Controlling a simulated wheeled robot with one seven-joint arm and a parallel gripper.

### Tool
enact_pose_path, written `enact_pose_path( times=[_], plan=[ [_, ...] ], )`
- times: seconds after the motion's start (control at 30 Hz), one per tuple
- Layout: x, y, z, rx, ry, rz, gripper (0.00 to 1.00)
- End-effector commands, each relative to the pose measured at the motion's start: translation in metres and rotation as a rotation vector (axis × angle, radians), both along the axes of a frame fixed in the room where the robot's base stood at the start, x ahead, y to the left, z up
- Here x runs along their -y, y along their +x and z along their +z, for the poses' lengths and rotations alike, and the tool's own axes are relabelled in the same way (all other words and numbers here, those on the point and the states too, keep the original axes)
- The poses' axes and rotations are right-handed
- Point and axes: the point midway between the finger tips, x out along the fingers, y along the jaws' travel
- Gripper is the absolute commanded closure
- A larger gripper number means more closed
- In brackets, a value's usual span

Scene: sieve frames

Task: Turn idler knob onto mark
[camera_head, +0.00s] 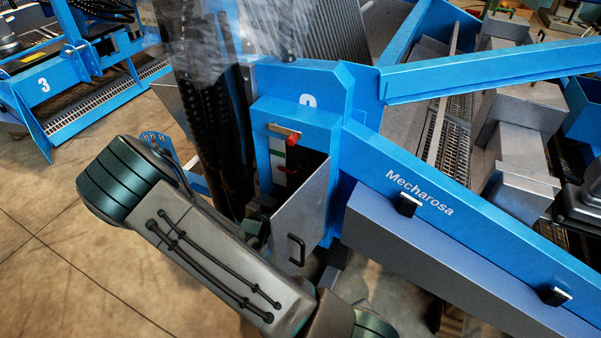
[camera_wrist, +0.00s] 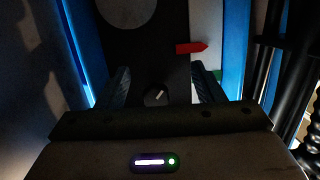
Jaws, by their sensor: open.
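The idler knob (camera_wrist: 155,98) is a small dark round knob with a pale line pointing up and to the right, seen in the wrist view. It sits on a dark panel. My gripper (camera_wrist: 163,84) is open, with one finger at each side of the knob in the picture; I cannot tell how deep they reach around it. A red pointer (camera_wrist: 191,47) lies above right, over a white strip with a green patch (camera_wrist: 218,75). The knob and my fingers are hidden there.
A grey door (camera_head: 302,212) with a black handle (camera_head: 296,250) stands open beside my arm. A red-tipped latch (camera_head: 288,136) sticks out above the opening. Blue walls (camera_wrist: 235,45) flank the panel closely, and dark ribbed hoses (camera_wrist: 275,60) run at the right.

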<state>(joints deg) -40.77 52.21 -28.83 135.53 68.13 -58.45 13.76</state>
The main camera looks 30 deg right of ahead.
Motion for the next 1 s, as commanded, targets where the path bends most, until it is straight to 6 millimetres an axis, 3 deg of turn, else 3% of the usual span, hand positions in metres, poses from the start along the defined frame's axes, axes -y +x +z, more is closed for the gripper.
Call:
enact_pose_path(
  times=[0.03,0.2,0.53,0.67,1.0],
  plan=[
    [0.003,-0.003,-0.010,0.035,-0.093,-0.003,0.39],
    [0.005,-0.014,0.002,0.169,-0.350,-0.006,0.39],
    [-0.001,-0.022,0.017,0.280,-0.540,0.009,0.39],
    [0.009,-0.014,0.023,0.282,-0.543,0.007,0.39],
    [0.056,0.025,0.048,0.280,-0.541,0.006,0.39]
  ],
)
